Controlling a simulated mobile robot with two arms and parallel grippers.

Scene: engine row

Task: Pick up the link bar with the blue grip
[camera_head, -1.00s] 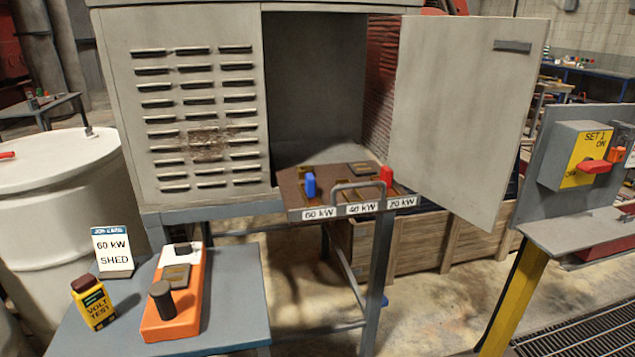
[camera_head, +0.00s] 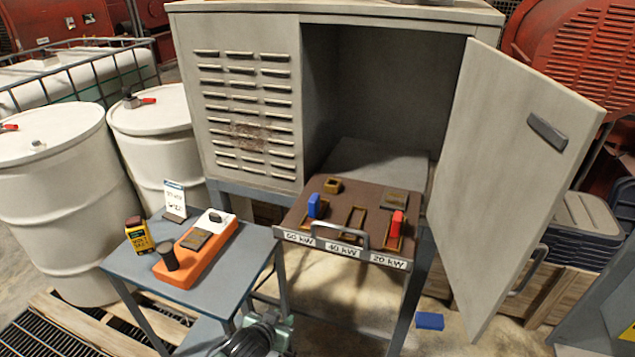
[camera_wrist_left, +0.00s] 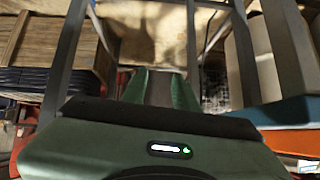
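The link bar with the blue grip (camera_head: 314,205) stands upright in the left slot of the brown pull-out panel (camera_head: 380,191), above the 60 kW label. A link bar with a red grip (camera_head: 397,224) stands in the right slot, above 20 kW. The middle slot, above 40 kW, is empty. My left gripper (camera_head: 262,338) is at the bottom edge of the head view, low and in front of the panel, apart from the blue grip. Its green fingers show in the left wrist view (camera_wrist_left: 160,88), but their gap is unclear. My right gripper is not in view.
The cabinet door (camera_head: 515,190) stands open on the right. A grey bar handle (camera_head: 340,237) sits on the panel's front edge. A side table (camera_head: 150,268) at left holds an orange tester, a yellow voltage tester and a card. A blue block (camera_head: 430,321) lies on the floor.

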